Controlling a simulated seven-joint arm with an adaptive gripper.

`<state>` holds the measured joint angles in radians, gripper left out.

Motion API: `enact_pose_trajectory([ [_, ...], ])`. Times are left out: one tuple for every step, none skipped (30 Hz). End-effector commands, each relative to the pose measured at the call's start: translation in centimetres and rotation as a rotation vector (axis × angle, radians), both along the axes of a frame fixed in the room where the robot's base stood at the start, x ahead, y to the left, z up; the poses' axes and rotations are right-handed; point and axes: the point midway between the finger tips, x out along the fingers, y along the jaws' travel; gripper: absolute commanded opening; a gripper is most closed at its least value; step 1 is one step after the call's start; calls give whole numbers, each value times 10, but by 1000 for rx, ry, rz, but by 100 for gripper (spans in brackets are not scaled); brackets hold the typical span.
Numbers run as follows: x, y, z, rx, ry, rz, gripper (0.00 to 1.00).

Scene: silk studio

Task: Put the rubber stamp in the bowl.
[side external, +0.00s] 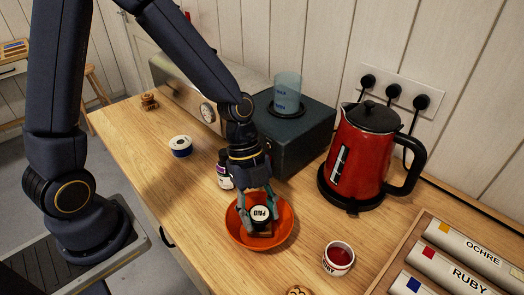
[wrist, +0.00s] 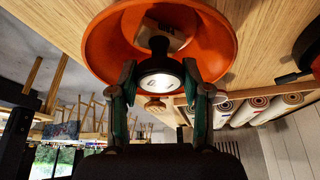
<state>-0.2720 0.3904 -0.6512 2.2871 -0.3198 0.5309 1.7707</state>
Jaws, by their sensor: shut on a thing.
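A pale lettered patch shows inside the bowl.
A red kettle (side external: 357,155) stands right of the bowl, and a small red-and-white pot (side external: 338,258) in front right. A tray of labelled tubes (side external: 450,262) fills the right front.

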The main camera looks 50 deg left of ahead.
Motion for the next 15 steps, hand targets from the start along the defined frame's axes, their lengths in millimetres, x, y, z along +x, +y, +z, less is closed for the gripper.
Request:
enact_pose_trajectory([
  [0, 0, -1, 0, -1, 0, 12],
  [0, 0, -1, 1, -1, 0, 12],
  [0, 0, -1, 0, -2, 1, 12],
  [0, 0, -1, 0, -2, 1, 12],
  [0, 0, -1, 0, -2, 1, 12],
  [0, 0, -1, 1, -1, 0, 12],
  [0, 0, -1, 1, -1, 0, 12],
  [0, 0, -1, 1, -1, 0, 12],
  [0, 0, -2, 0, 0, 0, 12],
  [0, 0, -3, 0, 0, 0, 12],
  [0, 0, -4, 0, 1, 1, 12],
  [0, 0, -4, 0, 0, 0, 52],
  [0, 0, -4, 0, 0, 0, 55],
  [0, 0, -4, 1, 0, 0, 58],
  [0, 0, -4, 1, 0, 0, 62],
])
